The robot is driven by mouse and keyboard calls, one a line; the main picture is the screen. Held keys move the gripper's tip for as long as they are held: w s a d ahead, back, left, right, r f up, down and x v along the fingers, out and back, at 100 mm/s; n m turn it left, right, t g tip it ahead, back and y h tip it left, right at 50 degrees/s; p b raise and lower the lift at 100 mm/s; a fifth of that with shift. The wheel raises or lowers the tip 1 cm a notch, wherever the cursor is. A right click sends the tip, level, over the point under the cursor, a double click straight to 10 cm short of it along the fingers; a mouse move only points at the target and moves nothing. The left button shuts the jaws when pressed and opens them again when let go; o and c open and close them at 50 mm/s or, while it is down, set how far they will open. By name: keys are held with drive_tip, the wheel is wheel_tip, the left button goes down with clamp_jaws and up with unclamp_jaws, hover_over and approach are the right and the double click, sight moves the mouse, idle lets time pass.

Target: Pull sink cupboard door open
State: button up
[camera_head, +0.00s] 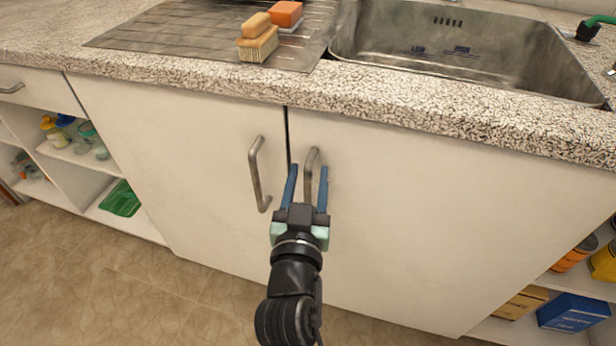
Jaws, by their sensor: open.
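The sink cupboard has two pale doors that look shut, with a narrow dark gap between them. The left door (185,165) carries a vertical metal bar handle (256,175). The right door (425,220) carries a like handle (310,172) near its left edge. My gripper (307,172) is in front of the right door's handle, with its blue fingers open, one on each side of the bar in the picture. The lower end of that handle is hidden by my gripper. I cannot tell whether the fingers touch the bar.
A speckled worktop (410,118) overhangs the doors, with a steel sink (460,45) and a brush (257,42) on top. Open shelves with a green tray (121,199) stand at left; a blue box (573,312) sits on shelves at right. Tiled floor (130,285) lies below.

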clamp_jaws()
idle(1.3)
